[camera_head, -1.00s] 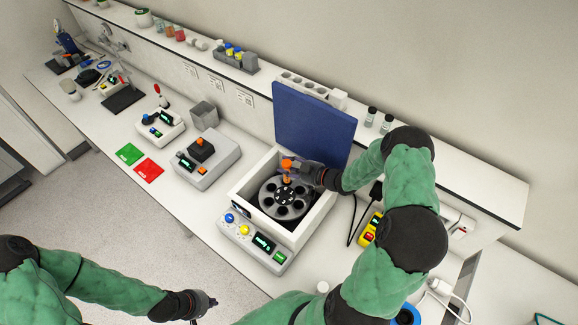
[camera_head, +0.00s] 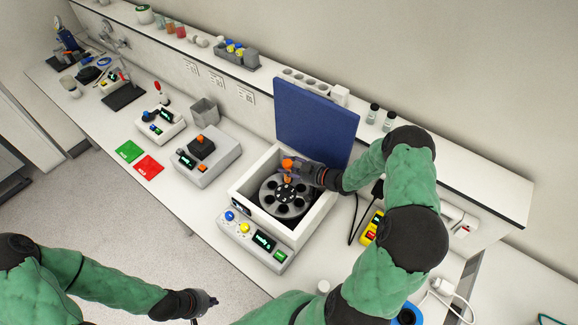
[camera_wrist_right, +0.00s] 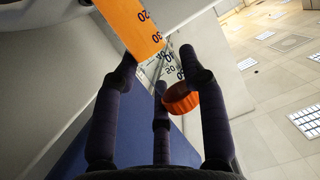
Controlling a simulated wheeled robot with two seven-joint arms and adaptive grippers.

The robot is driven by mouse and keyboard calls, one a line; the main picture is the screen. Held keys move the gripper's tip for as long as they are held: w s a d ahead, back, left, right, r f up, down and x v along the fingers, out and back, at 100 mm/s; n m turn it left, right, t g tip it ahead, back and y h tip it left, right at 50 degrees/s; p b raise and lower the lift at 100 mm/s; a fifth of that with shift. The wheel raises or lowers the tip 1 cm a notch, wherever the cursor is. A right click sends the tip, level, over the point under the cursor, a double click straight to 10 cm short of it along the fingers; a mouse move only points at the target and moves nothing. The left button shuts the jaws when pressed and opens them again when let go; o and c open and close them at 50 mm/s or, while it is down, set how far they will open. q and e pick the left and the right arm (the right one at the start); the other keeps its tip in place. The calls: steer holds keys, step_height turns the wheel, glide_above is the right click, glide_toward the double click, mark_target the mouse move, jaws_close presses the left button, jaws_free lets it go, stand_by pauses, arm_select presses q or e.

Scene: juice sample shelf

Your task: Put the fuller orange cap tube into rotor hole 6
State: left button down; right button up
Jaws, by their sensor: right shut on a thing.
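The orange cap tube (camera_head: 287,164) is upright in my right gripper (camera_head: 296,170), above the far part of the dark round rotor (camera_head: 285,197) in the open centrifuge. In the right wrist view, the fingers of my right gripper (camera_wrist_right: 160,80) close around the tube's clear, marked part. Its orange cap (camera_wrist_right: 181,98) and its orange contents (camera_wrist_right: 137,25) show there. I cannot tell whether the tube's lower end is in a hole, and the hole numbers are too small to read. My left gripper (camera_head: 207,302) is low at the front, away from the bench; its jaws are unclear.
The raised blue lid (camera_head: 315,115) stands behind the rotor, and the white centrifuge wall (camera_head: 318,215) surrounds it. A grey device (camera_head: 215,165) with an orange-topped black block stands to the left. A tube rack (camera_head: 236,58) is on the back shelf.

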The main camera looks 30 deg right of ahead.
steer(key=shift+f+b, duration=0.9)
steer(key=shift+f, duration=0.1)
steer(key=shift+r, duration=0.15)
steer(key=shift+r+p, duration=0.2)
steer(key=shift+p, duration=0.1)
steer(key=shift+r+p, duration=0.65)
steer(key=shift+r, duration=0.55)
stand_by(0.5)
steer(key=shift+f+b, duration=1.4)
steer(key=shift+f, duration=0.1)
stand_by(0.4)
